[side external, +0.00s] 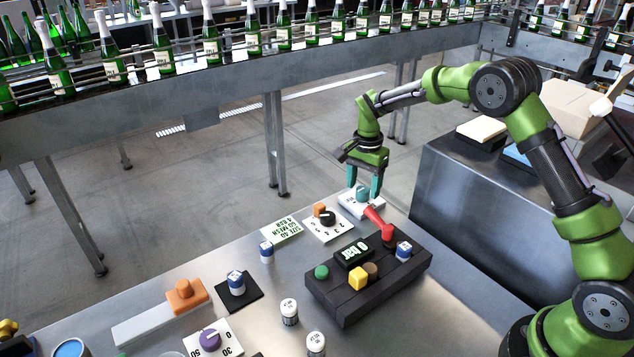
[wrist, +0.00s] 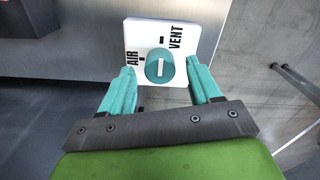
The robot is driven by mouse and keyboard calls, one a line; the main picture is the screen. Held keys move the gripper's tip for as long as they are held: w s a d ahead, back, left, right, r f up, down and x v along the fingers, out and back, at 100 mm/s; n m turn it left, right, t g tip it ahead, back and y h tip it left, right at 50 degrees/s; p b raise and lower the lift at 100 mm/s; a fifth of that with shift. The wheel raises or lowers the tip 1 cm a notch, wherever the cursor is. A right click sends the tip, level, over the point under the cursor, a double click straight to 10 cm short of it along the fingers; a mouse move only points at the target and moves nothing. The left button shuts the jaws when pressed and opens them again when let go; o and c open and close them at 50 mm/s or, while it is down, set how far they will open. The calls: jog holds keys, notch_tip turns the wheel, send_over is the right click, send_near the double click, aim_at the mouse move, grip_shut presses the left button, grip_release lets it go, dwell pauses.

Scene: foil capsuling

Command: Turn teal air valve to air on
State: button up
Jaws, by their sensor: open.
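The teal air valve is a round knob (wrist: 160,67) on a white plate (wrist: 133,32), with a white bar on its face. In the wrist view the bar stands nearly upright. AIR is printed to the knob's left and VENT to its upper right, with short black marks on the plate. The side view shows the knob (side external: 362,193) at the far end of the steel table. My gripper (side external: 362,188) is open above the plate, pointing down. In the wrist view its teal fingers (wrist: 160,73) lie either side of the knob, with gaps showing; contact is not visible.
A dial plate with a black knob (side external: 327,218) and a black block with a red lever (side external: 379,223) stand close to the valve. Small white-and-blue jars (side external: 266,251) stand on the table. A bottle conveyor (side external: 200,90) runs behind.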

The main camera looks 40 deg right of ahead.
jog(key=shift+f, duration=0.8)
jog(key=shift+c, duration=0.4)
jog(key=c, duration=1)
jog(key=shift+o, duration=0.2)
